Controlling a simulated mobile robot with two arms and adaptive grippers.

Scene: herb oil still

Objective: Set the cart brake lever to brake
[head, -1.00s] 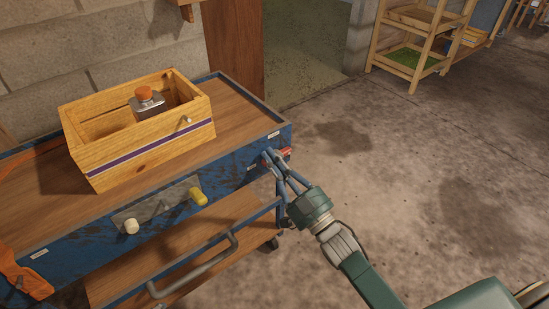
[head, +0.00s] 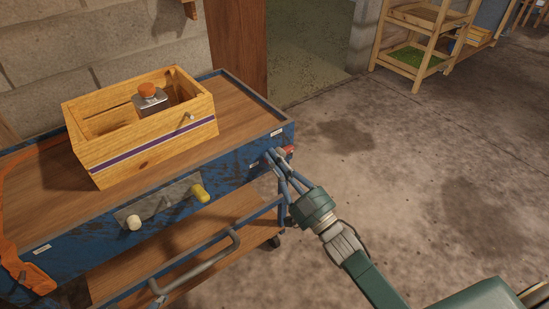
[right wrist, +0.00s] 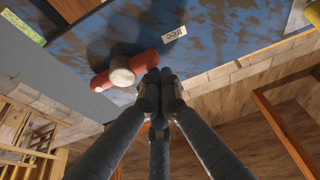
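The red brake lever (right wrist: 124,70) has a pale round hub and sits on the blue end face of the cart (head: 262,152). It also shows as a small red piece in the head view (head: 287,150), partly behind my fingers. A white label (right wrist: 174,34), seen upside down and seeming to read "free", is close to the lever's right end in the wrist view. My right gripper (right wrist: 159,76) has its fingertips together with nothing visible between them. The tips are right by the lever's right end; I cannot tell whether they touch it. My left gripper is not in view.
A wooden crate (head: 140,150) holding an orange-capped bottle (head: 150,96) stands on the cart top. A pale knob (head: 134,222), a yellow knob (head: 201,193) and a grey handle (head: 200,266) are on the cart's front. The concrete floor to the right is open. Wooden shelves (head: 418,48) stand at the back.

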